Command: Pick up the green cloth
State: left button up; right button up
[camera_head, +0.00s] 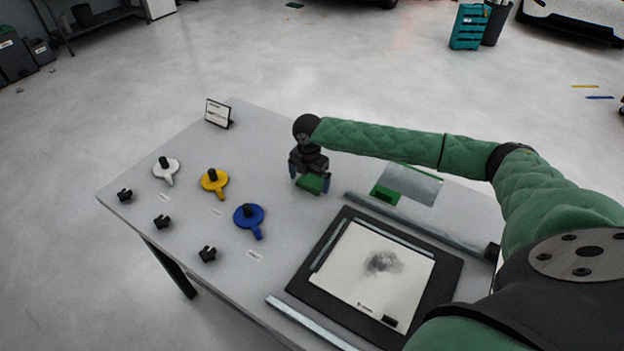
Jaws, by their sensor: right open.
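A small green cloth (311,184), folded into a block-like shape, is at the table's far middle. My right gripper (310,180) points down right over it, with its dark-blue-tipped fingers apart on either side of the cloth. The right gripper is open, and I cannot tell whether its fingers touch the cloth. The gripper body hides the cloth's far part. My left gripper is out of view.
A green patch (385,194) lies beside a grey sheet (413,184) to the right. A black-framed board (448,274) is in front. White (166,167), yellow (214,181) and blue (249,217) tools, black clips and a small sign (217,112) are left.

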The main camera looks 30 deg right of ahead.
aim_at(311, 183)
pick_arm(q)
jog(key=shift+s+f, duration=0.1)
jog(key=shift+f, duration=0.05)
pick_arm(e)
jog(key=shift+f, duration=0.3)
jog(key=shift+c, duration=0.2)
jog(key=c, duration=0.9)
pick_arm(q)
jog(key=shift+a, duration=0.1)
pick_arm(e)
jog(key=shift+o, duration=0.2)
jog(key=shift+r, duration=0.1)
